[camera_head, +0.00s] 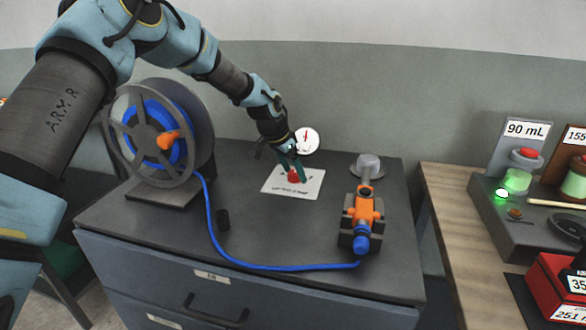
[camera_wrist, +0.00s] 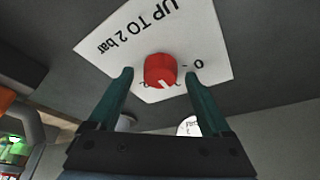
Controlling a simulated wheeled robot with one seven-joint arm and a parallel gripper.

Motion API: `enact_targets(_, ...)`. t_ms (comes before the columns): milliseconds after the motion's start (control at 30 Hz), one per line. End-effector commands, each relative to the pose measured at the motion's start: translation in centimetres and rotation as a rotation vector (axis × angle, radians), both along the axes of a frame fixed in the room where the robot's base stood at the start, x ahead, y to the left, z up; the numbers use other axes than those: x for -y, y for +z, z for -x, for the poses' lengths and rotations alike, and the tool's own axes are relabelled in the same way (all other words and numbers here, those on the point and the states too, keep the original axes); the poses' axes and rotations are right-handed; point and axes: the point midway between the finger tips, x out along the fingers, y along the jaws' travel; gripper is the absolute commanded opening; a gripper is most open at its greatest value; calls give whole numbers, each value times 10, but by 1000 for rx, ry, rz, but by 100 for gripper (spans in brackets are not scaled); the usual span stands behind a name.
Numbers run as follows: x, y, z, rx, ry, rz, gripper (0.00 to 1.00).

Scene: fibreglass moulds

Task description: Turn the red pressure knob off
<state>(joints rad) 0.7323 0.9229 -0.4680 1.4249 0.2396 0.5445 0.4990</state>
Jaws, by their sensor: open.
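The red pressure knob (camera_head: 294,177) stands on a white label plate (camera_head: 310,187) on the dark cabinet top, below a round white gauge (camera_head: 307,141). In the wrist view the red knob (camera_wrist: 160,70) has a pale pointer mark on its lower right edge. The plate (camera_wrist: 205,30) reads "UP TO 2 bar", with a "0" right of the knob; other marks are partly hidden. My gripper (camera_wrist: 160,73) is open, with one green finger on each side of the knob. Gaps show between the fingers and the knob. In the head view my gripper (camera_head: 291,168) is above the knob and partly covers it.
A hose reel (camera_head: 118,125) stands at the left, its blue hose (camera_head: 270,267) running along the front to an orange tool (camera_head: 364,208) at the right. A wooden bench (camera_head: 455,220) with a 90 mL dispenser (camera_head: 519,170) is further right. The cabinet top between reel and tool is mostly clear.

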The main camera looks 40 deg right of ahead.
Motion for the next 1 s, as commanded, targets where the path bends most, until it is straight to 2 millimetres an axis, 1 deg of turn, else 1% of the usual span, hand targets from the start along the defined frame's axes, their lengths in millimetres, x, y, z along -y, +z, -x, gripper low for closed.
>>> enact_targets(233,0,-1,0,0,0,0,83)
enact_targets(267,0,-1,0,0,0,0,81)
enact_targets(900,0,-1,0,0,0,0,9)
enact_targets(1000,0,-1,0,0,0,0,0)
